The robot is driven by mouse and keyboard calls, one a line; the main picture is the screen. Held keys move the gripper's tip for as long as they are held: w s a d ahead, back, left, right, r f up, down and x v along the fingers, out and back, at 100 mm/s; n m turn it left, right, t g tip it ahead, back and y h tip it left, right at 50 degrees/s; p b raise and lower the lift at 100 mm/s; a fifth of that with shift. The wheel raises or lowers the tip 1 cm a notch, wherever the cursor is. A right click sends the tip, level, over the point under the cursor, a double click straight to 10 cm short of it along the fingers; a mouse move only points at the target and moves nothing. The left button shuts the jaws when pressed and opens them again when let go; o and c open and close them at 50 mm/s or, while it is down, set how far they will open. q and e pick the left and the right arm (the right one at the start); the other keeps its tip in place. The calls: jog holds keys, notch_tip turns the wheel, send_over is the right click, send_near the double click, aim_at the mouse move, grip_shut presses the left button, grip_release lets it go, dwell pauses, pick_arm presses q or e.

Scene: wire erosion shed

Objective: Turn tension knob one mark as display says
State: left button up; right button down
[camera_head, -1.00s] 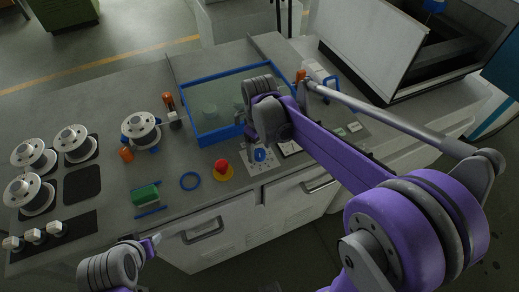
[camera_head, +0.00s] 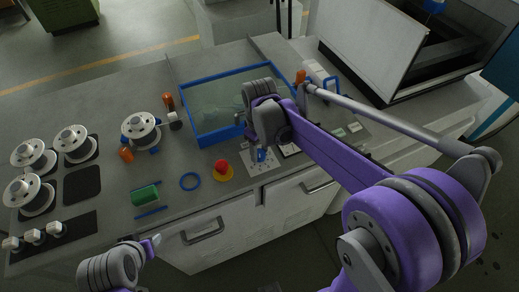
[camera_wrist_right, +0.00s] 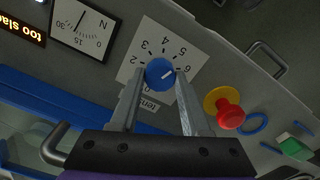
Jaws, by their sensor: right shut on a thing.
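The blue tension knob (camera_wrist_right: 160,72) has a white mark and sits on a white dial plate (camera_wrist_right: 146,42) numbered around it. Its mark points to the upper right of the wrist view, on the side of 5 and 6; I cannot tell the exact number. My right gripper (camera_wrist_right: 158,76) is shut on the knob, one finger on each side; it also shows in the head view (camera_head: 261,156). The display (camera_wrist_right: 22,30) shows orange text reading "too sla...", cut off at the frame edge. My left gripper (camera_head: 156,241) is over the cabinet front, away from the knob.
A gauge (camera_wrist_right: 82,28) marked 15, 30 and N lies beside the dial plate. A red stop button (camera_wrist_right: 230,116) on a yellow base is close by. A blue ring (camera_head: 190,181), a green block (camera_head: 145,195) and a blue-rimmed tank (camera_head: 187,118) are on the bench.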

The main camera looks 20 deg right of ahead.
aim_at(260, 153)
pick_arm(q)
jog(key=shift+f, duration=0.1)
pick_arm(e)
jog(key=m+b, duration=0.1)
jog(key=m, duration=0.2)
jog(key=shift+m, duration=0.4)
pick_arm(q)
jog(key=shift+s+f, duration=0.25)
jog(key=shift+f, duration=0.25)
jog(key=shift+s+f, duration=0.2)
jog(key=shift+f, duration=0.3)
pick_arm(e)
jog(key=shift+m, duration=1.9)
jog(key=shift+c, duration=1.8)
grip_release()
jog(key=shift+r, duration=0.1)
pick_arm(q)
jog(key=shift+w+r, duration=0.15)
jog(key=shift+r, duration=0.25)
pick_arm(e)
notch_tip(260, 153, up, 11)
